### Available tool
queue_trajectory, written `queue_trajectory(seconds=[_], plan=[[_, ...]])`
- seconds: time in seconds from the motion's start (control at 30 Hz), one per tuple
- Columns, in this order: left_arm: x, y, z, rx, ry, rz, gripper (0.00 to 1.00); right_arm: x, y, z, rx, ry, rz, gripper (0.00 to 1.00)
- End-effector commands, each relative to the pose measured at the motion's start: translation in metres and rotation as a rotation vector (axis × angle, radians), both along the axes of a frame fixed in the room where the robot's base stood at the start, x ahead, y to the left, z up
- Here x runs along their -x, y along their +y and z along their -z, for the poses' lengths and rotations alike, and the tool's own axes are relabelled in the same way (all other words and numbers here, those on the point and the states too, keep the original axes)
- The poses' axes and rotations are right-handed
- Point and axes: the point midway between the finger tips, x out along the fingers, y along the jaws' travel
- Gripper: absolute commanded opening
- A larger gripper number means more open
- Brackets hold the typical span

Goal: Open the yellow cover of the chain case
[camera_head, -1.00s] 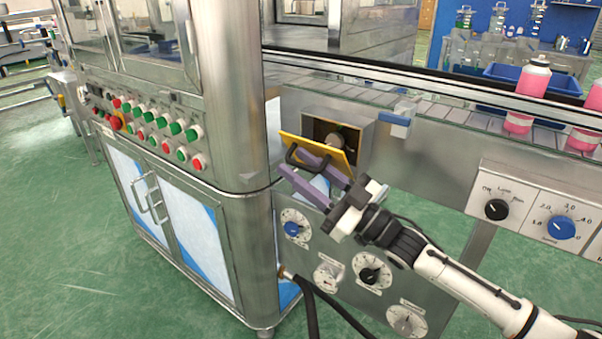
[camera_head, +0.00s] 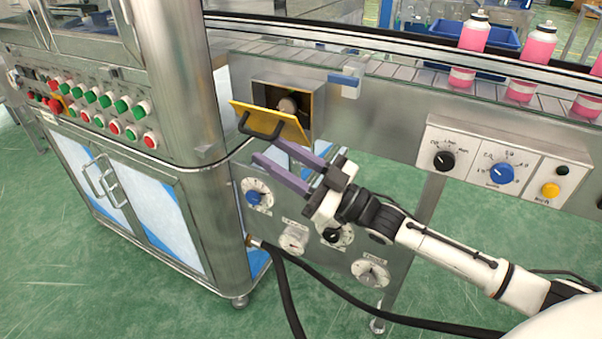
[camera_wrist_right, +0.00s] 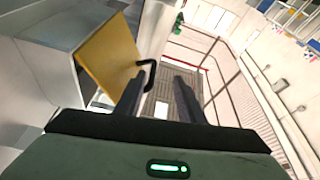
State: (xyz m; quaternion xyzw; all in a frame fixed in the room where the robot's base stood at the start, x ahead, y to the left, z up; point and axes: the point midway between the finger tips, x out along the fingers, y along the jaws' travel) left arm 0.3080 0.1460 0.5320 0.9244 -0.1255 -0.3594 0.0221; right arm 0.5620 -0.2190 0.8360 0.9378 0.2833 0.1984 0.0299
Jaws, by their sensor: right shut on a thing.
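A black handle (camera_head: 262,128) is on the cover's outer face. In the right wrist view, the cover (camera_wrist_right: 108,58) is at the left and the handle (camera_wrist_right: 149,72) is beside the left finger. My left gripper is out of view.
A conveyor (camera_head: 400,83) with pink bottles (camera_head: 470,38) runs behind the case. A knob panel (camera_head: 500,168) is at the right, and dials (camera_head: 257,195) are below the case. A steel cabinet (camera_head: 140,195) with coloured buttons stands at the left. A black hose (camera_head: 390,318) hangs below.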

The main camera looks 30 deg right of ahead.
Motion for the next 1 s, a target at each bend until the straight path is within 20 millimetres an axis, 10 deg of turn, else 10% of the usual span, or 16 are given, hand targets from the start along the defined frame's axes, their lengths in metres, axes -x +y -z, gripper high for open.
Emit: queue_trajectory(seconds=[1.0], plan=[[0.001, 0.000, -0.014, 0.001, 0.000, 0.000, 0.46, 0.060, -0.020, 0.016, -0.007, -0.020, -0.013, 0.28]])
